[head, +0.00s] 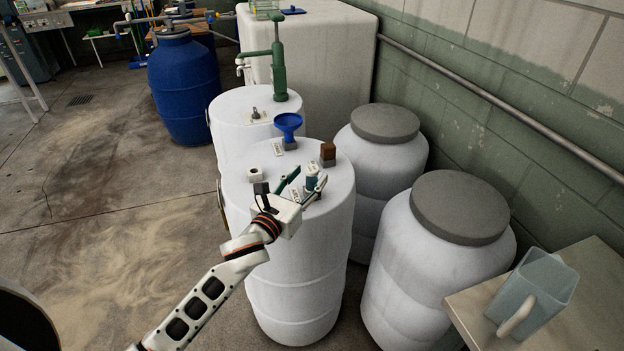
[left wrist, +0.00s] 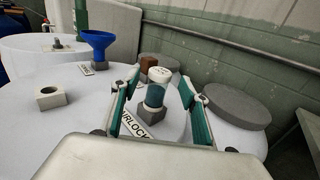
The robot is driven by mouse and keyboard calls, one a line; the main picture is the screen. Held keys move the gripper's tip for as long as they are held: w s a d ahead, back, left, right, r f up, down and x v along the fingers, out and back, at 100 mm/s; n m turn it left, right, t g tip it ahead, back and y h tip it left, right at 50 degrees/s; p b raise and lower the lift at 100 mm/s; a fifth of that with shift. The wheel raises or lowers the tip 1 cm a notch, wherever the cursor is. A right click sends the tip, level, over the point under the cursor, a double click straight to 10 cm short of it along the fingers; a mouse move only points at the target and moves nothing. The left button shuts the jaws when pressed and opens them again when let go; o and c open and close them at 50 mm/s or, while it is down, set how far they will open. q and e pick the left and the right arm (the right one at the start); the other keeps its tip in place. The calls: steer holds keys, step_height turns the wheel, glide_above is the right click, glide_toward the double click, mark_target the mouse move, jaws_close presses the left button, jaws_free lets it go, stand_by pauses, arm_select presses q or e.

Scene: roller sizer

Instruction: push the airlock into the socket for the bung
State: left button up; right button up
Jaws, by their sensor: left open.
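The airlock (head: 311,183) is a short clear cylinder with blue-green inside and a white cap. It stands upright in a small grey block beside a label reading AIRLOCK on the white drum (head: 300,255); it also shows in the left wrist view (left wrist: 157,90). My left gripper (head: 307,177) is open, its green fingers on either side of the airlock in the left wrist view, with gaps showing. My right gripper is not in view.
A blue funnel (head: 288,122) and a brown block (head: 328,151) stand on the drum top behind the airlock. Two grey-lidded drums (head: 384,123) (head: 458,205) stand to the right. A jug (head: 535,288) sits on a table at lower right. Floor is open at left.

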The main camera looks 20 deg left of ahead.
arm_select(q)
steer(key=shift+w+d, duration=0.15)
steer(key=shift+w, duration=1.3)
steer(key=shift+c, duration=0.7)
steer(key=c, duration=1)
steer(key=shift+c, duration=0.2)
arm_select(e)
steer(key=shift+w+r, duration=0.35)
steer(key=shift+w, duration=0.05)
arm_select(q)
steer(key=shift+r, duration=0.1)
step_height(320, 180, up, 20)
steer(key=p, duration=0.4)
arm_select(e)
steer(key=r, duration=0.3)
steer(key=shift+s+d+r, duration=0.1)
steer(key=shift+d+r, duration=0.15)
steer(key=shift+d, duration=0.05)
